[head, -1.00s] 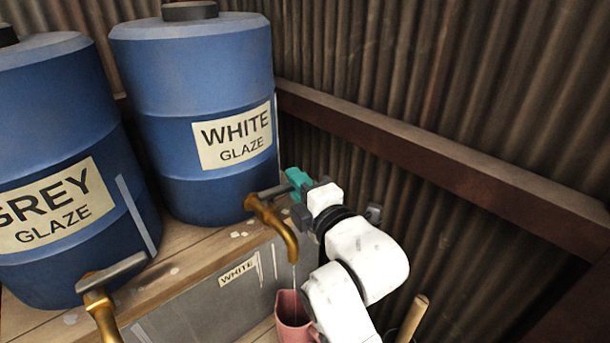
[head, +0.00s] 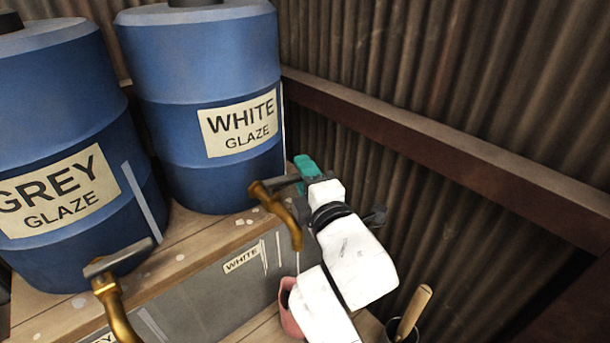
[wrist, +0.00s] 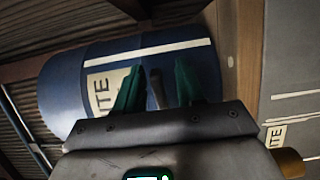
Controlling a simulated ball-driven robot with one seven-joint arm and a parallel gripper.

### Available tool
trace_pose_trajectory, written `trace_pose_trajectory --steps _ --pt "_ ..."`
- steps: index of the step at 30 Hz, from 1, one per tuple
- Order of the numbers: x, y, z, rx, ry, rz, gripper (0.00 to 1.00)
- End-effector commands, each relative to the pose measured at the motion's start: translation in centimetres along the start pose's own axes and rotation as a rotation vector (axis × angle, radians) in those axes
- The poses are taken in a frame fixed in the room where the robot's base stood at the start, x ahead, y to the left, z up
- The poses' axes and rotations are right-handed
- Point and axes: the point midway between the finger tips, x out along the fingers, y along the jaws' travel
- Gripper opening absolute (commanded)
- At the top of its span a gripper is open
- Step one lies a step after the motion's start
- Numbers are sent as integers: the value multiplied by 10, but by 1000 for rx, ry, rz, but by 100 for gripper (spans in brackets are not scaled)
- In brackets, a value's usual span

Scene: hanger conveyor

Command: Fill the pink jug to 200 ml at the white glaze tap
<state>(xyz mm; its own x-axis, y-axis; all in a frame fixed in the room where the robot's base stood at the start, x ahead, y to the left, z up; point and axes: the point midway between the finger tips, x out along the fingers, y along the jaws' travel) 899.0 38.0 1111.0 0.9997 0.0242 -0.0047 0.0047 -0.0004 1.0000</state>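The white glaze tap (head: 283,212) is brass with a grey handle and sticks out from the ledge below the blue WHITE GLAZE barrel (head: 210,165). The pink jug (head: 288,308) stands under its spout, mostly hidden behind my arm; its scale and fill level cannot be read. My gripper (head: 306,170) is at the tap's handle. In the wrist view my gripper (wrist: 160,88) has its teal fingers apart, one on each side of the dark handle (wrist: 156,90), with visible gaps. The brass tap (wrist: 289,163) shows at the lower right there.
A blue GREY GLAZE barrel (head: 62,170) and its brass tap (head: 113,300) are at the left. A pot with a wooden-handled tool (head: 412,312) stands right of my arm. A corrugated wall with a wooden rail (head: 430,150) closes off the right side.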

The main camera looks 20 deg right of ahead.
Motion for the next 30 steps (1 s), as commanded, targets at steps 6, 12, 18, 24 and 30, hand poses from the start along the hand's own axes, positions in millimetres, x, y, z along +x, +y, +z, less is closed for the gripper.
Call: trace_pose_trajectory --steps 6,12,18,24,30 --pt "0 1 0 0 1 3 38" --pt "-18 0 -1 0 2 4 38" --pt "-57 -1 -1 1 2 2 38" --pt "-90 -1 0 1 2 1 38" --pt "-106 0 0 0 1 1 38"
